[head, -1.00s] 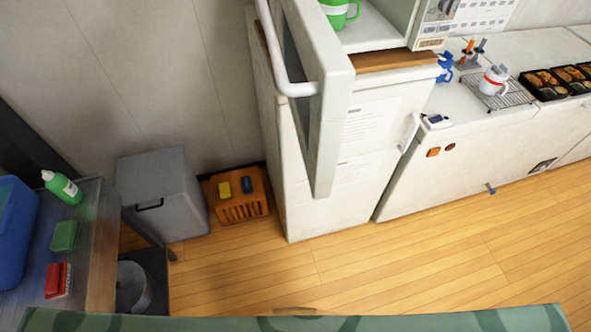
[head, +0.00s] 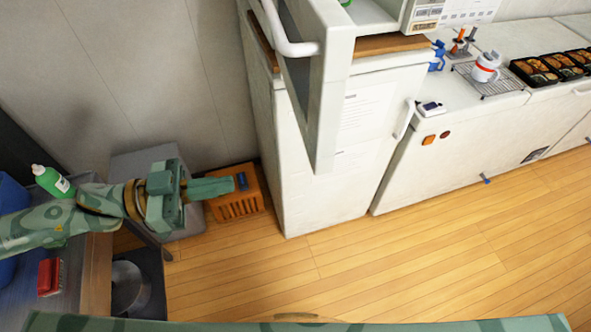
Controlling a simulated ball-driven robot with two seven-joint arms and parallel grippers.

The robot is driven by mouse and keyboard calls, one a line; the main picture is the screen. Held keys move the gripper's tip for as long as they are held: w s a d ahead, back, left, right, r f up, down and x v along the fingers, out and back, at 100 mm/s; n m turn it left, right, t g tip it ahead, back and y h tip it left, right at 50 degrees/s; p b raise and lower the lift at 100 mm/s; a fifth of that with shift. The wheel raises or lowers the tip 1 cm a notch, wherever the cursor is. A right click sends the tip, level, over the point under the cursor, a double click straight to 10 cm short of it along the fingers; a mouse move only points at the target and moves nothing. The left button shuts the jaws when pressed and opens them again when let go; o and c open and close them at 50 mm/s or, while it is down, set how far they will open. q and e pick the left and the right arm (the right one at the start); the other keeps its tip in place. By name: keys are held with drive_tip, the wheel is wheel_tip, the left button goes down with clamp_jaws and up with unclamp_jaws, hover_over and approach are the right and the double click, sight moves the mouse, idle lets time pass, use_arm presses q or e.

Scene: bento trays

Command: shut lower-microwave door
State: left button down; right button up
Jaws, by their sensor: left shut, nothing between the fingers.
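The microwave door (head: 336,95) stands swung wide open at the top centre, with its curved white handle (head: 281,38) on its left side. The open microwave interior (head: 375,14) shows partly at the top edge, with a bit of a green thing inside. My left gripper (head: 232,186) is shut and empty. It reaches in from the left, in front of the orange crate, lower left of the door and apart from it. My right gripper is not in view.
A white cabinet (head: 340,190) stands below the microwave. An orange crate (head: 237,207) and a grey bin (head: 135,160) stand by the wall. A side table with a green bottle (head: 50,181) and red brush (head: 49,277) is at left. The wooden floor (head: 400,265) is clear.

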sight(314, 169)
use_arm(q)
drive_tip(key=p+x, duration=0.2)
drive_tip(key=x, duration=1)
drive_tip(key=shift+d+p, duration=0.1)
drive_tip(key=shift+p, duration=0.25)
drive_tip(key=shift+w+d, duration=0.1)
drive_tip(key=shift+d, duration=0.4)
